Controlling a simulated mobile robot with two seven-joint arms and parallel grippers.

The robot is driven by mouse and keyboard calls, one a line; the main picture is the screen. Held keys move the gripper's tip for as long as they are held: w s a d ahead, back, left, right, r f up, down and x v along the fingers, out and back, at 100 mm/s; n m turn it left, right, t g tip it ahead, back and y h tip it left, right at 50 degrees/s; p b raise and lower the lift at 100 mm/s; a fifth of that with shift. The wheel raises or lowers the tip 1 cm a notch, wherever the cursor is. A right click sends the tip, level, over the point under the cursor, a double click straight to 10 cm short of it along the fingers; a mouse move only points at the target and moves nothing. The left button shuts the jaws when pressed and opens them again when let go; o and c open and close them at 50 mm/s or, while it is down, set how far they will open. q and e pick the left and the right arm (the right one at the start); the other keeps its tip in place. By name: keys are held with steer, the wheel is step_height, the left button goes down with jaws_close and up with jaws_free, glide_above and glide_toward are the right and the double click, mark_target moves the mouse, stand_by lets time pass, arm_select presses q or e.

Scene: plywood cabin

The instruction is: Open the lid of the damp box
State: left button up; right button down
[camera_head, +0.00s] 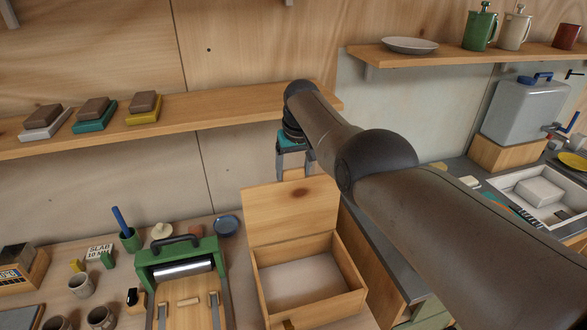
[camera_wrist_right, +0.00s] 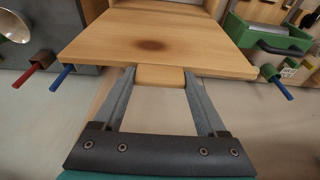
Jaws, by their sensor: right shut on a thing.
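The damp box (camera_head: 351,303) is a light wooden box on the worktop in the head view. Its lid (camera_head: 292,212) stands raised, close to upright, at the back of the box. The box is open and a pale floor shows inside. My right gripper (camera_head: 293,170) is at the lid's top edge. In the right wrist view my right gripper (camera_wrist_right: 160,78) has its two fingers on either side of a small wooden tab (camera_wrist_right: 160,76) on the edge of the lid (camera_wrist_right: 150,42). My left gripper is not in view.
A green slab roller (camera_head: 180,252) stands left of the box, with mugs (camera_head: 82,285) and a blue dish (camera_head: 228,226) nearby. A shelf (camera_head: 220,103) with several stacked blocks runs behind. A sink (camera_head: 540,190) and water container (camera_head: 527,108) are at right.

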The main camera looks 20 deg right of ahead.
steer(key=shift+w+r, duration=0.15)
steer(key=shift+w, duration=0.15)
jaws_free()
stand_by(0.3)
steer(key=p+v, duration=0.2)
steer(key=p, duration=0.1)
steer(key=shift+s+r+p, duration=0.15)
steer(key=shift+r+p, duration=0.25)
steer(key=v, duration=1.2)
steer(key=shift+b, duration=0.4)
steer(key=shift+s+r, duration=0.1)
steer(key=shift+r, duration=0.05)
